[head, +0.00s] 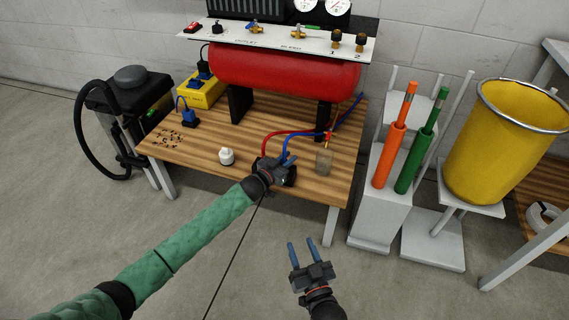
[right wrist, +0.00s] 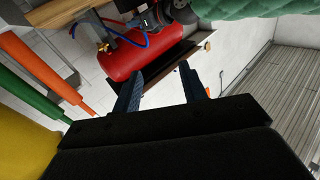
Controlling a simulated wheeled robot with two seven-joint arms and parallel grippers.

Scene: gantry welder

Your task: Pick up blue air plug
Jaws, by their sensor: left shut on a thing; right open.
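My left gripper (head: 276,172) is at the front edge of the wooden workbench, shut on the end of the blue hose. I take this end to be the blue air plug (head: 287,158); the jaws hide most of it. The blue hose (head: 306,140) runs from there back under the red tank, and it also shows in the right wrist view (right wrist: 122,36). My right gripper (head: 300,243) is open and empty, low in front of the bench; its two spread fingers also show in the right wrist view (right wrist: 162,88).
A red hose (head: 285,132) runs beside the blue one. The bench (head: 215,138) holds a white-capped item (head: 226,156), a clear jar (head: 324,161), a blue electrical plug (head: 188,119) and the red tank (head: 280,70). A yellow bin (head: 505,140) stands at right; the floor in front is clear.

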